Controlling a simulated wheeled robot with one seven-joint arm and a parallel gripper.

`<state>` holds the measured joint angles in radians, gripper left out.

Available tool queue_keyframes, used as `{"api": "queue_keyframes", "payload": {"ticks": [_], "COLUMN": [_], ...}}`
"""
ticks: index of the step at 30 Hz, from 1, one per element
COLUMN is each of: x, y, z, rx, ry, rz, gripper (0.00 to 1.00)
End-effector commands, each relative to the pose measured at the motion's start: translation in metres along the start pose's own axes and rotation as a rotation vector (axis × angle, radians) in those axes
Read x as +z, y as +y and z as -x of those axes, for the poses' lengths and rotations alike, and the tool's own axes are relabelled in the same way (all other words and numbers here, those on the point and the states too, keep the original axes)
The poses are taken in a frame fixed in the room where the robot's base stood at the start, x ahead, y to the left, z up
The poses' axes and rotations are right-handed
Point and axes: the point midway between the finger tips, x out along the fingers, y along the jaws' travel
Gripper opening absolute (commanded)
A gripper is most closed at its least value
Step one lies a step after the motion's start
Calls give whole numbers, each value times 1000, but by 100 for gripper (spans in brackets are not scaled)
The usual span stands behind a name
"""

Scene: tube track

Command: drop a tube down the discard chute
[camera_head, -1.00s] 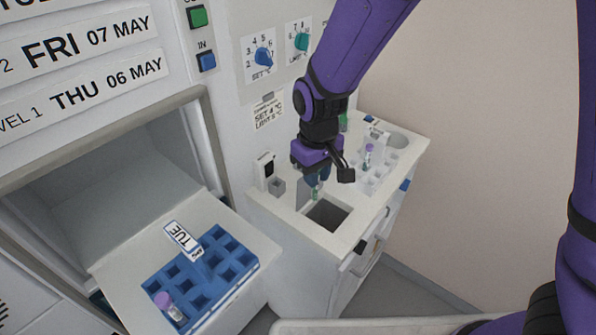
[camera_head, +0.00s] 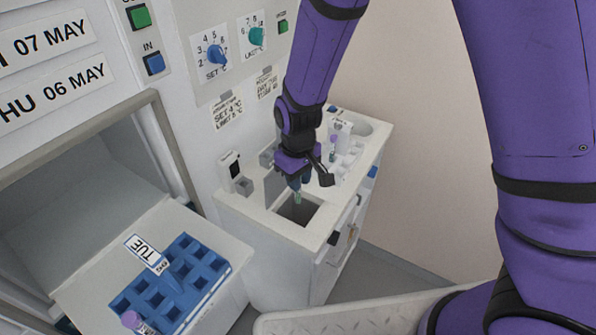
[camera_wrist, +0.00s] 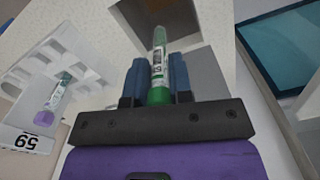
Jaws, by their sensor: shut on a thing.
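My gripper (camera_head: 296,183) is shut on a green-capped tube (camera_wrist: 158,68) with a white label. In the wrist view the green cap is between the blue fingers and the clear end points away from the palm. In the head view the tube (camera_head: 297,197) hangs below the fingers at the square chute opening (camera_head: 305,214) in the white counter top. In the wrist view the dark opening (camera_wrist: 185,22) lies beyond the tube's end. I cannot tell whether the tip is below the rim.
A white rack (camera_head: 347,160) with a purple-capped tube stands behind the opening. A blue rack (camera_head: 210,262) labelled TUE, with a purple-capped tube, sits on the open compartment's shelf at left. A small dark-faced device (camera_head: 230,166) stands on the counter's left.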

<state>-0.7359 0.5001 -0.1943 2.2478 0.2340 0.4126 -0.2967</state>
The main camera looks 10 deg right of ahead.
Motion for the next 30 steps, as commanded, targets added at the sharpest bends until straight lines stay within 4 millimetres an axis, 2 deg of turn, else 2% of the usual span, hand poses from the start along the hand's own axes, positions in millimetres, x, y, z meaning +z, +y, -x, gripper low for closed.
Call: {"api": "queue_keyframes", "payload": {"ticks": [9, 10, 13, 14, 30], "x": [0, 0, 0, 0, 0], "y": [0, 0, 0, 0, 0], "z": [-3, -3, -3, -3, -3], "rx": [0, 0, 0, 0, 0], "ry": [1, 1, 1, 1, 1], "rz": [-1, 0, 0, 0, 0], "gripper": [7, 25, 48, 50, 50]}}
